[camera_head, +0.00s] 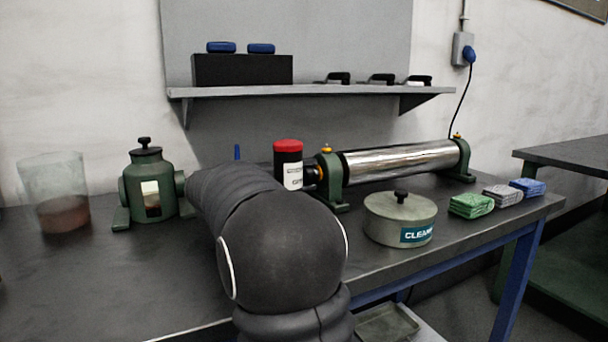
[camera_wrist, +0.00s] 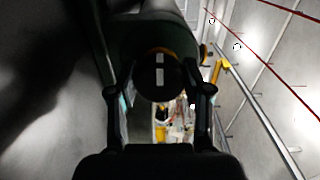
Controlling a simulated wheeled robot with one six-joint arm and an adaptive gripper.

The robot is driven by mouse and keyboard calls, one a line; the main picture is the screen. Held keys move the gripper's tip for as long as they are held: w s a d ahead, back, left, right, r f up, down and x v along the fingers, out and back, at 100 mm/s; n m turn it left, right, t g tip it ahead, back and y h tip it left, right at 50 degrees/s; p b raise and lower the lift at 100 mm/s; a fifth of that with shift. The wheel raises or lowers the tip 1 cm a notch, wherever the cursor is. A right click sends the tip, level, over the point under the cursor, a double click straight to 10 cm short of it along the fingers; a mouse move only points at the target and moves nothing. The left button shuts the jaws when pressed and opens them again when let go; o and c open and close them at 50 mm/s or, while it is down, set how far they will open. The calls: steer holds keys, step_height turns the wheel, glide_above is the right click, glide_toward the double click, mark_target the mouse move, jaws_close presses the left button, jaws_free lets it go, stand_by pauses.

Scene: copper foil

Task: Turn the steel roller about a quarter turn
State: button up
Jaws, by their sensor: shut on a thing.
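The steel roller (camera_head: 400,160) is a shiny cylinder held between two green bearing stands (camera_head: 331,185) on the dark bench. In the wrist view its pale body (camera_wrist: 163,8) shows at the top, behind a green stand. A round black end knob (camera_wrist: 158,76) with white marks sits between the fingers of my gripper (camera_wrist: 159,92). My gripper is shut on this knob, one finger at each side. In the head view my dark arm hides the gripper.
A black bottle with a red cap (camera_head: 288,160) stands near the roller's left end. A round lidded tin (camera_head: 400,218) and folded green cloths (camera_head: 470,205) lie in front. A green vessel (camera_head: 149,185) and a clear jar (camera_head: 55,195) stand left.

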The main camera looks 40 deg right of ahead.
steer(key=o, duration=1.2)
steer(key=shift+v, duration=3.75)
